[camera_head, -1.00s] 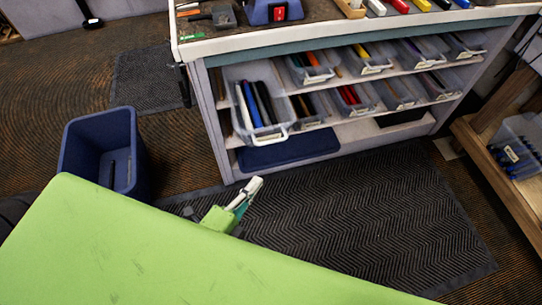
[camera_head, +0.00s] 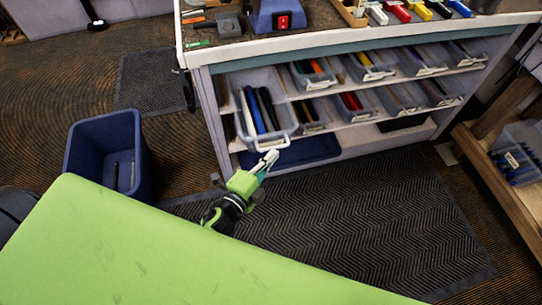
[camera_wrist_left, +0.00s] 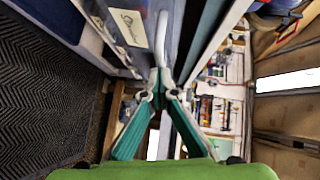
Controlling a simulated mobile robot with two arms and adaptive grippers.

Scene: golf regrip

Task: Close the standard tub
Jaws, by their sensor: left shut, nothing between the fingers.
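The standard tub (camera_head: 286,114) is a clear plastic bin holding black and blue grips. It sticks out from the left end of the shelves, with its white handle (camera_head: 272,146) at the front. My left gripper (camera_head: 272,157) is shut and empty, its tips right at the tub's front by the handle. In the left wrist view the closed fingertips (camera_wrist_left: 160,78) are at the lower end of the white handle (camera_wrist_left: 161,35), beside a handwritten label (camera_wrist_left: 130,27). I cannot tell whether they touch. My right gripper is not in view.
Several other clear tubs (camera_head: 365,68) sit in the shelf rows of the workbench (camera_head: 330,42). A blue lid or tray (camera_head: 305,151) lies on the bottom shelf. A blue bin (camera_head: 88,150) stands at left. A dark mat (camera_head: 370,220) leaves clear floor ahead.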

